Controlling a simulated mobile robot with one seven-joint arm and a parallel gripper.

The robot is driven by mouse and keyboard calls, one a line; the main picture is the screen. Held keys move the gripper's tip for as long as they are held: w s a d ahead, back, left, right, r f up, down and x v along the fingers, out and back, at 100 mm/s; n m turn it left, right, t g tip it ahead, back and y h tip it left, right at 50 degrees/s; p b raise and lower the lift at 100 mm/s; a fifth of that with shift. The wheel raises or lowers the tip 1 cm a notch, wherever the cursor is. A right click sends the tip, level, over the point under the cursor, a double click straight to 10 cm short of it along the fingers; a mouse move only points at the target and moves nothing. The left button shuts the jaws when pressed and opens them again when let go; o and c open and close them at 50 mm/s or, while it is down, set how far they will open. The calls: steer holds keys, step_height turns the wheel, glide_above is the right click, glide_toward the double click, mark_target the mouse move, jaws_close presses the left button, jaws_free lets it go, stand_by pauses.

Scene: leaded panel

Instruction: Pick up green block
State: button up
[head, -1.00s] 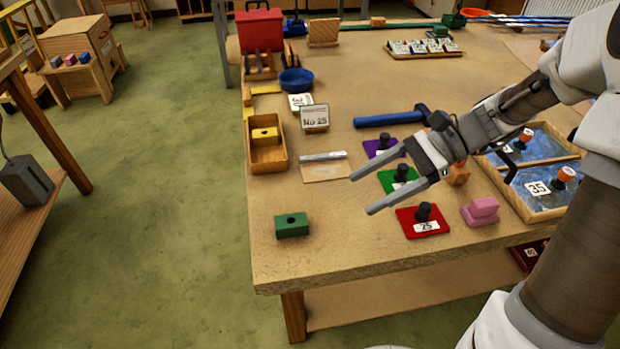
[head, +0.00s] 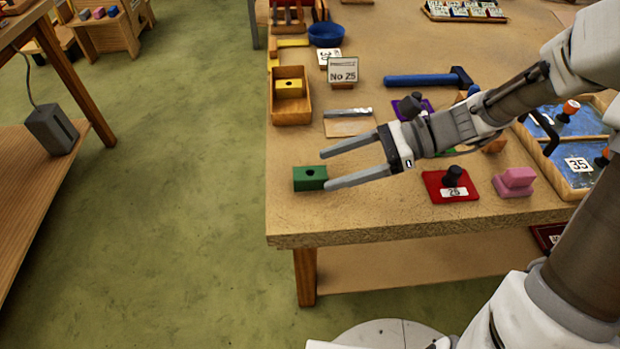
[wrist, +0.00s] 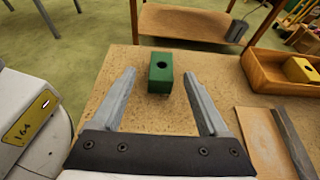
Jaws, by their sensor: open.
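The green block (head: 310,178), a small box with a dark round hole in its top, lies on the tabletop near the left front corner. In the wrist view the green block (wrist: 160,73) sits just beyond the fingertips, between their lines. My gripper (head: 324,168) is open and empty. In the head view its fingers point left toward the block, with the near fingertip very close to it; I cannot tell from there whether they touch. In the wrist view my gripper (wrist: 160,72) has its two fingers spread wider than the block.
A wooden tray (head: 291,112) with a yellow block (head: 289,88) stands behind. A card "No 25" (head: 343,72), a wooden board with a metal strip (head: 349,122) and a blue hammer-like tool (head: 420,80) lie beyond. A red plate (head: 447,188) and pink block (head: 514,182) are right. The table's edge is close.

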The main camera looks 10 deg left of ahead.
mark_target(307, 174)
steer(key=b+x, duration=0.2)
steer(key=x, duration=0.3)
steer(key=shift+a, duration=0.15)
steer(key=shift+w+r, duration=0.1)
jaws_close()
